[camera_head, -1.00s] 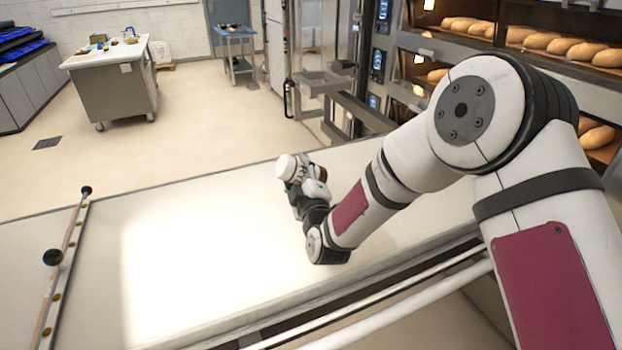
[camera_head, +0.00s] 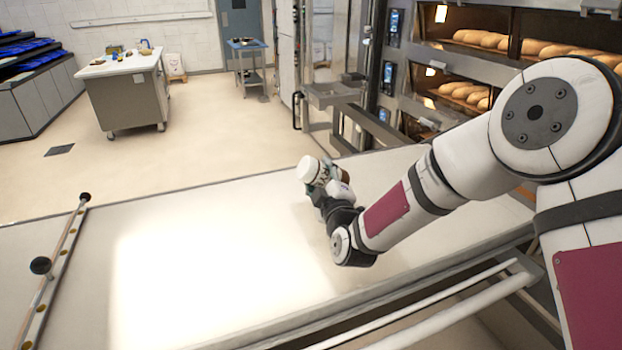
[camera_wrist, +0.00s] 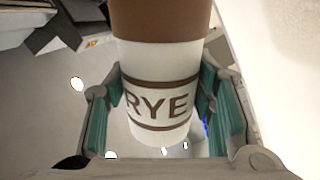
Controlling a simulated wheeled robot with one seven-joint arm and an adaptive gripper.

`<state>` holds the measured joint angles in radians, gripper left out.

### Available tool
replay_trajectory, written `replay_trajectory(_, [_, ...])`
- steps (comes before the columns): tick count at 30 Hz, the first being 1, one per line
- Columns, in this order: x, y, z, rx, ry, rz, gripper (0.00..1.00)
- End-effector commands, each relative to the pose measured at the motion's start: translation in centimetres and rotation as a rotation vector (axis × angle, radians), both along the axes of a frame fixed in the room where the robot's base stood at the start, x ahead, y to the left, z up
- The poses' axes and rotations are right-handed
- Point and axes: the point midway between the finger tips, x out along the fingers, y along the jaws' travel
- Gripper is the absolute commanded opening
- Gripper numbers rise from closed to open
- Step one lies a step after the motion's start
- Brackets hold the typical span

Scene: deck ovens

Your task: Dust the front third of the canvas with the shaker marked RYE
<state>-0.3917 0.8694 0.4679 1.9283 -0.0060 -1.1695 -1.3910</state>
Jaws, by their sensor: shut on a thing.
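The RYE shaker (camera_wrist: 160,103) fills the middle of the wrist view, with its white labelled body and a brown part above. My gripper (camera_wrist: 160,90) is shut around it, teal pads on both sides. In the head view my gripper (camera_head: 327,186) holds the shaker (camera_head: 311,169) tilted above the far right part of the canvas (camera_head: 215,255). Its white end points up and left there. The pale canvas spreads over the long bench, with a bright patch on its left half. I cannot make out any flour falling from the shaker.
A wooden bar with black knobs (camera_head: 60,240) lies at the canvas's left end. A pale rail (camera_head: 440,308) runs along the near side. Deck ovens with loaves (camera_head: 480,40) stand at back right. A worktable (camera_head: 128,90) stands across the open floor at back left.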

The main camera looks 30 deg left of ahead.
Motion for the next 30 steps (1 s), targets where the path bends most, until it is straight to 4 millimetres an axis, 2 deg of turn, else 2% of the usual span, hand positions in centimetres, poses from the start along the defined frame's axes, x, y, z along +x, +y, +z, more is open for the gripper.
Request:
replay_trajectory(4, [1.0, -1.2, 0.0, 0.000, 0.000, -0.001, 0.15])
replay_trajectory(30, [-0.4, -9.8, 0.1, 0.000, 0.000, -0.002, 0.15])
